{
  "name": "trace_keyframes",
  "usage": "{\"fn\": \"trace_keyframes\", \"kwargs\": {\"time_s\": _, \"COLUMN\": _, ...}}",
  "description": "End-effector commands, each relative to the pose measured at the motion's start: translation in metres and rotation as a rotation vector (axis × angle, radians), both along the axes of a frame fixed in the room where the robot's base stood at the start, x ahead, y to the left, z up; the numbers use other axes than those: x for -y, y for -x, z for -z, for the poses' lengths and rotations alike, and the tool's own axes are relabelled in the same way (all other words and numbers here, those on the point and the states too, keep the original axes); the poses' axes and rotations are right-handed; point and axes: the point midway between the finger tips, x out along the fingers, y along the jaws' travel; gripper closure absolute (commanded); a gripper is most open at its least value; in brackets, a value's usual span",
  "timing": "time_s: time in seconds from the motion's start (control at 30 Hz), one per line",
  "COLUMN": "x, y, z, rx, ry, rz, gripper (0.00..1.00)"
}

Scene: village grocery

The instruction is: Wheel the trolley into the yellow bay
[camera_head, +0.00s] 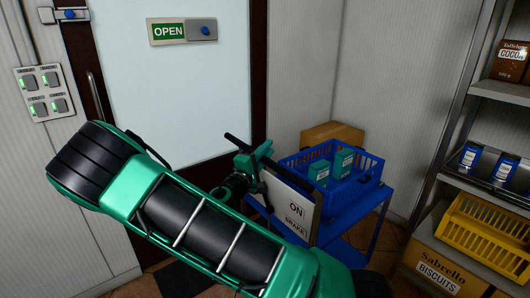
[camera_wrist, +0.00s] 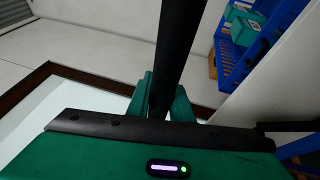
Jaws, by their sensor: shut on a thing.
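The blue trolley (camera_head: 352,213) stands in the corner by the door, with a blue basket (camera_head: 372,166) on its top holding green-and-white boxes. A pale panel (camera_head: 295,212) on its near side reads "ON" and "BRAKE". A dark handle bar (camera_head: 238,142) sticks out on the left. My gripper (camera_head: 254,160) is shut on this bar. In the wrist view the bar (camera_wrist: 180,45) runs between the green fingers of my gripper (camera_wrist: 163,98). My arm hides part of the trolley's lower side and the floor. I see no yellow bay in either view.
A door (camera_head: 170,85) with an "OPEN" sign (camera_head: 168,31) is behind my arm. A cardboard box (camera_head: 333,131) is behind the trolley. Shelving at the right holds a yellow crate (camera_head: 487,236) and a biscuits carton (camera_head: 440,268), close to the trolley. Little floor shows.

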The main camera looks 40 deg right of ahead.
Motion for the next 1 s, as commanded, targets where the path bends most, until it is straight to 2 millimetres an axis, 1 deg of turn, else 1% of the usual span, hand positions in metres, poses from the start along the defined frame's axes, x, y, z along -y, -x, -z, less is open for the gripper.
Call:
{"fn": "trace_keyframes", "kwargs": {"time_s": 0.03, "x": -0.001, "y": -0.001, "z": 0.005, "rx": -0.007, "ry": -0.009, "rz": -0.005, "gripper": 1.00}}
{"fn": "trace_keyframes", "kwargs": {"time_s": 0.07, "x": -0.001, "y": -0.001, "z": 0.005, "rx": -0.006, "ry": -0.008, "rz": -0.005, "gripper": 0.73}}
{"fn": "trace_keyframes", "kwargs": {"time_s": 0.1, "x": -0.001, "y": -0.001, "z": 0.004, "rx": -0.006, "ry": -0.008, "rz": -0.005, "gripper": 0.64}}
{"fn": "trace_keyframes", "kwargs": {"time_s": 0.13, "x": -0.001, "y": -0.001, "z": 0.004, "rx": -0.006, "ry": -0.008, "rz": -0.004, "gripper": 0.62}}
{"fn": "trace_keyframes", "kwargs": {"time_s": 0.43, "x": -0.001, "y": 0.000, "z": 0.002, "rx": -0.002, "ry": -0.004, "rz": -0.003, "gripper": 0.62}}
{"fn": "trace_keyframes", "kwargs": {"time_s": 0.57, "x": -0.011, "y": 0.003, "z": 0.003, "rx": -0.002, "ry": -0.004, "rz": -0.005, "gripper": 0.62}}
{"fn": "trace_keyframes", "kwargs": {"time_s": 0.67, "x": -0.025, "y": 0.010, "z": 0.006, "rx": -0.003, "ry": -0.004, "rz": -0.008, "gripper": 0.62}}
{"fn": "trace_keyframes", "kwargs": {"time_s": 0.9, "x": -0.065, "y": 0.029, "z": 0.015, "rx": -0.004, "ry": -0.004, "rz": -0.006, "gripper": 0.62}}
{"fn": "trace_keyframes", "kwargs": {"time_s": 1.0, "x": -0.078, "y": 0.036, "z": 0.018, "rx": -0.005, "ry": -0.005, "rz": -0.005, "gripper": 0.62}}
